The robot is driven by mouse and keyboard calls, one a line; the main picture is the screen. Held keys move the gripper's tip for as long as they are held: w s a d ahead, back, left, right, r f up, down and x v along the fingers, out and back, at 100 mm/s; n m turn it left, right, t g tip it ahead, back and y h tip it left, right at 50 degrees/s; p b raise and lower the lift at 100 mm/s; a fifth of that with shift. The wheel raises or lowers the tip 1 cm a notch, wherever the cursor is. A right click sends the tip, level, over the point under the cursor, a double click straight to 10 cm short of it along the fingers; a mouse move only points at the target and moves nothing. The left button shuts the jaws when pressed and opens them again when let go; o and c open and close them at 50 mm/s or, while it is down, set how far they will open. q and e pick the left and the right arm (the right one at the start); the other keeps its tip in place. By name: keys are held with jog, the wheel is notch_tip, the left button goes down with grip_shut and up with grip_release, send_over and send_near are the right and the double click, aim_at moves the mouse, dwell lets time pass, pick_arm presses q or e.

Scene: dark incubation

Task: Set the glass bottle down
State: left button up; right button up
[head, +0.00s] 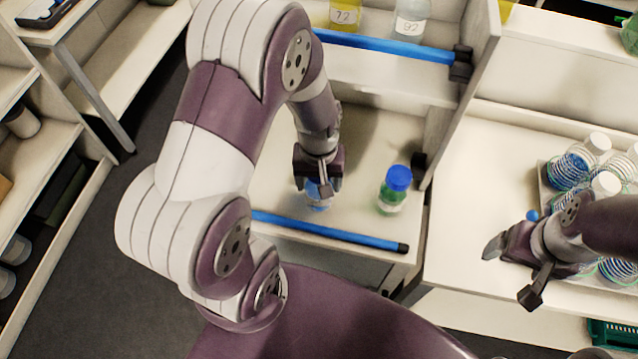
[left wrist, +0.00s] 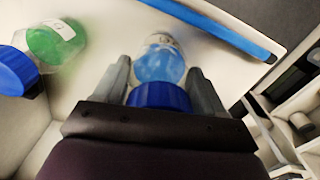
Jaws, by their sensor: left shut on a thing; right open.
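The glass bottle (left wrist: 158,66) has a blue cap and light blue contents, with a label on its side. My left gripper (left wrist: 160,88) is shut on it at the cap. In the head view my left gripper (head: 318,182) points down over the lower shelf (head: 290,190), with the bottle (head: 319,198) mostly hidden beneath it. I cannot tell whether the bottle's base touches the shelf. My right gripper (head: 512,272) is open and empty over the white counter on the right.
A bottle with green liquid and a blue cap (head: 394,190) stands on the same shelf, to the right. A blue rail (head: 330,232) runs along the shelf's front edge. Bottles labelled 72 (head: 345,14) and 92 (head: 411,22) stand above. Several white-capped bottles (head: 597,146) stand at right.

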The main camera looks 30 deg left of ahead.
pick_arm(q)
notch_tip(320, 180, down, 4)
jog(key=shift+w+a+r+p, duration=0.15)
jog(key=shift+r+p, duration=0.1)
jog(key=shift+p, duration=0.3)
jog(key=shift+s+f, duration=0.2)
jog(key=shift+f, duration=0.1)
jog(key=shift+w+f, duration=0.15)
jog(key=o, duration=0.9)
jog(key=shift+f, duration=0.15)
jog(key=o, duration=0.4)
jog(key=shift+o, duration=0.2)
